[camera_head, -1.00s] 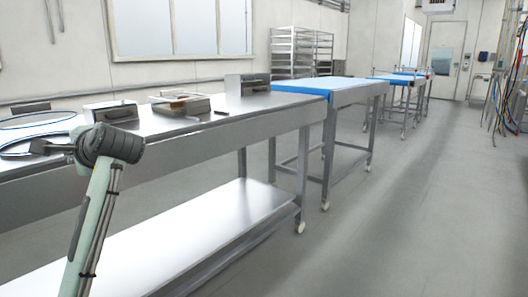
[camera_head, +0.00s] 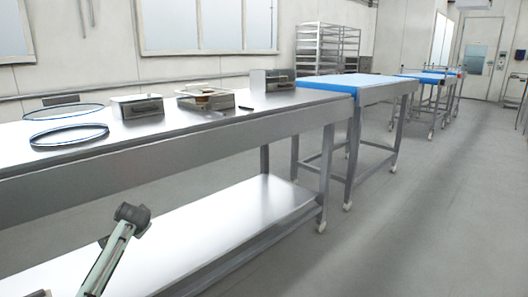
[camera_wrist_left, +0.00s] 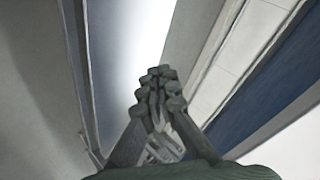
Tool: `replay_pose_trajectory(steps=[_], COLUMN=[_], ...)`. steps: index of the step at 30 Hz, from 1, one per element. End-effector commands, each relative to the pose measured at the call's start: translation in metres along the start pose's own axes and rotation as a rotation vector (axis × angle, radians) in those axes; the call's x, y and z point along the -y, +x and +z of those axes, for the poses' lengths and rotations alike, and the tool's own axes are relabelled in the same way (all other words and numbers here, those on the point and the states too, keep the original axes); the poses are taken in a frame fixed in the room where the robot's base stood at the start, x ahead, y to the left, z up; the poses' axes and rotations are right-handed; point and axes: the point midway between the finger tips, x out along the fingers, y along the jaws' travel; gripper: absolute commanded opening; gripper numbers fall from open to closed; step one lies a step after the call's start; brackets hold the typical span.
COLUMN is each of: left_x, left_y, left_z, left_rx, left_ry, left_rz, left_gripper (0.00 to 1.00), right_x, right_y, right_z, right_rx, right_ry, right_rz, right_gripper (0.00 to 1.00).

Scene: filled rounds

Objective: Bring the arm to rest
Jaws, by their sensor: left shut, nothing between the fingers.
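My left arm (camera_head: 110,252) shows at the lower left of the head view, in front of the steel table's lower shelf and below its top. The left gripper cannot be made out clearly in the head view. In the left wrist view, my left gripper (camera_wrist_left: 160,82) has its dark fingers together, with nothing between them. Behind the fingers are a bright pale surface and blurred edges. My right arm and gripper are not in view.
The steel table (camera_head: 200,128) carries two blue-rimmed rings (camera_head: 68,135), metal boxes (camera_head: 137,107) and a tray (camera_head: 206,99). Its lower shelf (camera_head: 235,210) looks bare. A blue-topped table (camera_head: 350,84) stands beyond. The floor (camera_head: 400,215) on the right is clear.

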Motion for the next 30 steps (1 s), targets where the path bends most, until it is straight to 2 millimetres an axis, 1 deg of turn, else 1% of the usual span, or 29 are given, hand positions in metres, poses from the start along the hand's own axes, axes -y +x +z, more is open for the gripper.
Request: replay_pose_trajectory(steps=[1,4,6,8,9,11,12,14,15,17,18,20,21,23,24,26,27,30], left_x=[-0.009,-0.024,-0.057,-0.079,-0.093,-0.116,-0.133,-0.16,-0.178,-0.207,-0.227,-0.255,-0.273,-0.298,-0.315,-0.336,-0.348,-0.372], left_y=[-0.001,-0.008,0.0,0.002,0.003,0.004,0.005,0.004,0.002,-0.003,-0.008,-0.017,-0.024,-0.037,-0.048,-0.064,-0.075,-0.101], left_z=[-0.019,-0.056,-0.024,-0.005,0.008,0.03,0.046,0.073,0.093,0.127,0.15,0.185,0.209,0.245,0.27,0.304,0.325,0.371], left_rx=[-0.076,-0.215,-0.166,-0.142,-0.125,-0.099,-0.08,-0.047,-0.024,0.015,0.042,0.084,0.112,0.154,0.184,0.225,0.252,0.309], left_ry=[-0.122,-0.389,-0.354,-0.34,-0.332,-0.318,-0.309,-0.295,-0.286,-0.27,-0.261,-0.247,-0.238,-0.227,-0.219,-0.209,-0.204,-0.192], left_rz=[0.042,0.147,0.17,0.189,0.202,0.222,0.238,0.264,0.282,0.312,0.332,0.363,0.383,0.414,0.434,0.461,0.478,0.513], left_gripper=[0.0,0.0,0.0,0.0,0.0,0.0,0.0,0.0,0.0,0.0,0.0,0.0,0.0,0.0,0.0,0.0,0.0,0.0], right_x=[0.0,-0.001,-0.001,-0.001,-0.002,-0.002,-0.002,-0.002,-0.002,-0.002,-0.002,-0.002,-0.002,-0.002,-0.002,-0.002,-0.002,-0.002], right_y=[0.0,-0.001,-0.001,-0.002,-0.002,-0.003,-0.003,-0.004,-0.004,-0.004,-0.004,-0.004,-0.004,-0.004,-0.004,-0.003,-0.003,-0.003], right_z=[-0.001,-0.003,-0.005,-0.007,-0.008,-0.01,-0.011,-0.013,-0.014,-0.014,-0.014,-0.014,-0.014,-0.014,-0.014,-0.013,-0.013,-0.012], right_rx=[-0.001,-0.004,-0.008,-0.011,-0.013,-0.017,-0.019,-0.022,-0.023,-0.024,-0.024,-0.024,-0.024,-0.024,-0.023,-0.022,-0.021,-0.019], right_ry=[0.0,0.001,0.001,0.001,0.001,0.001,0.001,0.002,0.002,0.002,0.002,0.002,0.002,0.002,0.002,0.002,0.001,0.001], right_rz=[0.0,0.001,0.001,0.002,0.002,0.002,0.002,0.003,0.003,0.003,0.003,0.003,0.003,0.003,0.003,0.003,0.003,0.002], right_gripper=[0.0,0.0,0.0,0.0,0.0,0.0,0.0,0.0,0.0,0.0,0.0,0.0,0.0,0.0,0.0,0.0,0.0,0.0])
